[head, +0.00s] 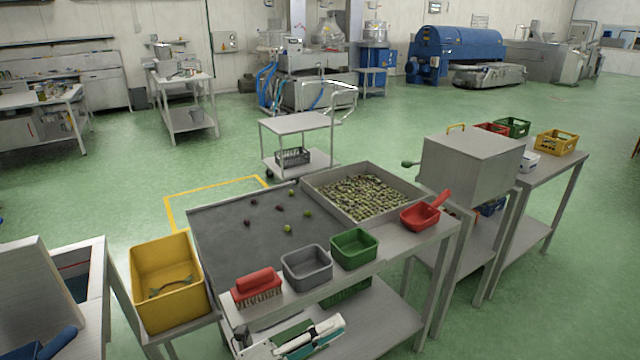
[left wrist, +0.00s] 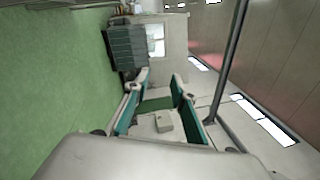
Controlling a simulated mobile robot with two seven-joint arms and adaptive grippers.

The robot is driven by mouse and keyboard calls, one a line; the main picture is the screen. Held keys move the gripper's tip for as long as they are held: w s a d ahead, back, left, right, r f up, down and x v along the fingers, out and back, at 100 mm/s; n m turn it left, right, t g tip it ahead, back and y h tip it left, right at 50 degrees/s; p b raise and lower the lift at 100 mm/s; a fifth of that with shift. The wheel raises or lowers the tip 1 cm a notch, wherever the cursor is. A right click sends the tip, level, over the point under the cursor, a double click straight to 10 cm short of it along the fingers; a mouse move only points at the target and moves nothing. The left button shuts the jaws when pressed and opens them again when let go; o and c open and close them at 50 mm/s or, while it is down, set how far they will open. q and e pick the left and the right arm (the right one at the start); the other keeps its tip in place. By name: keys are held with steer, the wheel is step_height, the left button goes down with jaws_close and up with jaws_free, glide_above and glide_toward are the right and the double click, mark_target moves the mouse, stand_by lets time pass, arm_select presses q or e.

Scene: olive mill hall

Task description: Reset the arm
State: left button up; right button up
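My left gripper (head: 318,336) shows at the bottom of the head view, white with green finger pads, in front of the sorting table's near edge. In the left wrist view my left gripper (left wrist: 161,79) has its two fingers apart with nothing between them. My right gripper is in neither view.
The grey-topped table (head: 225,232) holds loose olives, an olive tray (head: 318,188), a red scoop (head: 420,217), a green bin (head: 354,250), a grey bin (head: 306,268) and a red brush (head: 257,284). A yellow crate (head: 168,300) stands left. Open floor lies beyond.

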arm_select(q)
steer(key=s+a+f+n+t+y, duration=0.2)
steer(key=a+f+n+t+y, duration=0.65)
steer(key=n, duration=1.05)
steer(key=s+a+f+n+g+y, duration=0.6)
steer(key=s+a+f+n, duration=0.4)
steer(key=f, duration=0.6)
steer(key=s+a+g, duration=0.1)
steer(key=s+a, duration=0.1)
steer(key=a, duration=0.1)
steer(key=shift+s+a+f+y, duration=0.2)
steer(key=shift+s+y, duration=0.1)
steer(key=shift+y, duration=0.05)
